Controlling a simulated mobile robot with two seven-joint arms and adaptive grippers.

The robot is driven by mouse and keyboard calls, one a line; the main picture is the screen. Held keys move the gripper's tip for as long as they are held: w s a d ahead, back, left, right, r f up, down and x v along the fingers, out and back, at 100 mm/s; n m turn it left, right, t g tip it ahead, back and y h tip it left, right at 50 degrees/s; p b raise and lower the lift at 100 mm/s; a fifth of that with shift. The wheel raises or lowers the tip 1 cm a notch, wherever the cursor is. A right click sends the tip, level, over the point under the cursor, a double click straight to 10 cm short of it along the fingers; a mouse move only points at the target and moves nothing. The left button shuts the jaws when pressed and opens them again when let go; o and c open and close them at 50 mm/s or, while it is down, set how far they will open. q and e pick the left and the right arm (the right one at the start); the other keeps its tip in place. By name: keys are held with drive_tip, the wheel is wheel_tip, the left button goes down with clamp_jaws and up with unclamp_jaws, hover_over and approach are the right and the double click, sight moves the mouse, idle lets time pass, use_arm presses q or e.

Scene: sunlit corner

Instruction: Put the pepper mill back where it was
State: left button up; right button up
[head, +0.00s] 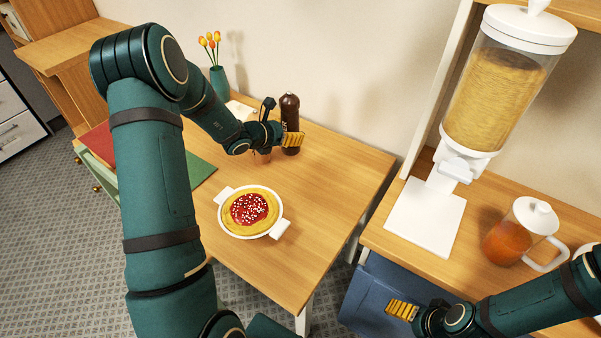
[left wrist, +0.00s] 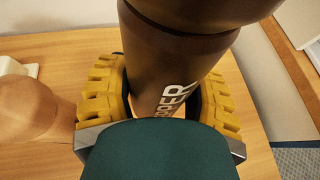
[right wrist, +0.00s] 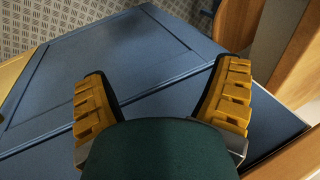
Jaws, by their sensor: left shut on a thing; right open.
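The pepper mill (head: 290,112) is dark brown and stands upright near the back of the wooden table. It fills the left wrist view (left wrist: 170,65), with white lettering on its side. My left gripper (head: 288,139) is shut on the mill's body, with its yellow fingers on either side of it. The mill's base is partly hidden by the gripper; I cannot tell whether it touches the table. My right gripper (head: 402,310) is open and empty, in front of the blue cabinet front (right wrist: 150,70).
A white dish of red-topped food (head: 250,211) stands on the table (head: 330,180). A vase of tulips (head: 218,80) is at the back left. A tan object (left wrist: 25,108) is close beside the left gripper. A dispenser (head: 495,85) and a jug (head: 520,232) stand on the right counter. The table's right part is clear.

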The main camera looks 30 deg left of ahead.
use_arm(q)
drive_tip(key=shift+w+f, duration=0.1)
drive_tip(key=shift+f, duration=0.15)
wheel_tip(320, 180, down, 5)
drive_tip(key=shift+a+f+b, duration=0.15)
drive_tip(key=shift+b, duration=0.5)
drive_tip(key=shift+f+b, duration=0.4)
drive_tip(key=shift+f, duration=1.7)
drive_tip(key=shift+r, duration=0.1)
drive_tip(key=o, duration=0.9)
drive_tip(key=shift+f, duration=0.25)
drive_tip(key=o, duration=0.4)
